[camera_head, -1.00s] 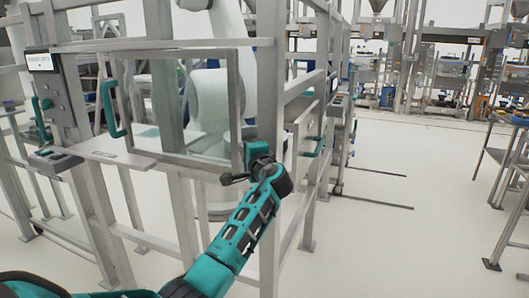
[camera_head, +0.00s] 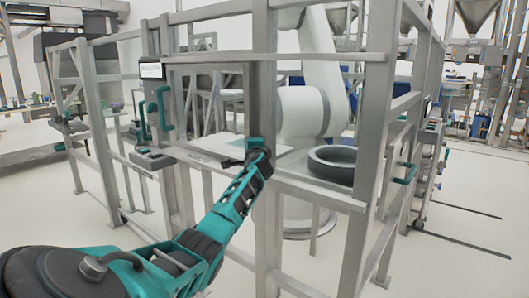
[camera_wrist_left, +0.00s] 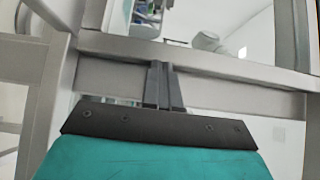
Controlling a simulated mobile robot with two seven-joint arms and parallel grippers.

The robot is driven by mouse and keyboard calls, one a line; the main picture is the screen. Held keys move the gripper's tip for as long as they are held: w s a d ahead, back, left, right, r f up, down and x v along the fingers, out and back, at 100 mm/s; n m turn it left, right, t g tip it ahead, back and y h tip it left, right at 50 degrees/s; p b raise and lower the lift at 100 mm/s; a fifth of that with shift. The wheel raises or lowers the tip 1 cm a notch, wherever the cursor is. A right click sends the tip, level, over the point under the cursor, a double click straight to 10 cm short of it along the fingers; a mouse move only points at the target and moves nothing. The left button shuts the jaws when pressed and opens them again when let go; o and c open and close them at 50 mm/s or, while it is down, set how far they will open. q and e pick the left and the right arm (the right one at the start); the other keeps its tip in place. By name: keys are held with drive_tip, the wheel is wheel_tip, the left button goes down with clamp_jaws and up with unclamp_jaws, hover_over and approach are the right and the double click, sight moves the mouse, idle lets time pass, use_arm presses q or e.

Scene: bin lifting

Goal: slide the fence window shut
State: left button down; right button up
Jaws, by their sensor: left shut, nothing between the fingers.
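The fence window (camera_head: 205,62) is a thin grey frame with a clear pane and a teal handle (camera_head: 163,108) at its left side. The handle is close to the label post and its teal bracket (camera_head: 143,120), with a narrow gap visible. My left gripper (camera_head: 256,146) is by the window's lower right, in front of a grey upright post. In the left wrist view its two fingers (camera_wrist_left: 162,70) are shut together and empty, with tips against or just before a grey rail. I cannot tell whether they touch it. My right gripper is not in view.
The grey fence post (camera_head: 265,220) stands right behind my gripper. A ledge (camera_head: 320,190) with a dark grey ring (camera_head: 338,165) and a white robot arm (camera_head: 310,105) lie behind the fence. Another teal handle (camera_head: 405,174) is on the right side. Open floor is in front.

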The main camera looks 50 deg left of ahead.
use_arm(q)
drive_tip(key=shift+s+a+r, duration=0.2)
drive_tip(key=shift+a, duration=0.55)
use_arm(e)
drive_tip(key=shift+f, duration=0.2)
